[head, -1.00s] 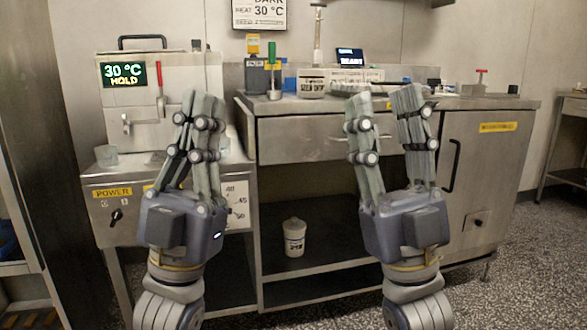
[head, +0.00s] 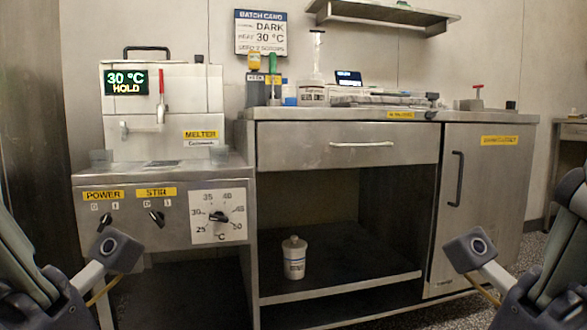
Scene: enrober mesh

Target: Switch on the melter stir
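The melter (head: 165,100) stands at the left, and its display (head: 125,81) reads 30 °C HOLD. On its front panel, the black STIR knob (head: 155,217) sits under a yellow STIR label (head: 155,192). Its handle appears tilted to the upper left, toward the 0 mark. The POWER knob (head: 106,221) is to its left and appears tilted toward 1. My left gripper (head: 45,292) is partly in view at the bottom left, below and apart from the knobs. My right gripper (head: 535,295) is partly in view at the bottom right. Both sets of fingertips are cut off.
A temperature dial (head: 218,217) is right of the STIR knob. A steel counter (head: 340,113) with a drawer (head: 345,146) and cabinet door (head: 485,200) fills the middle and right. A white jar (head: 294,258) stands on the lower shelf. The space before the panel is mostly clear.

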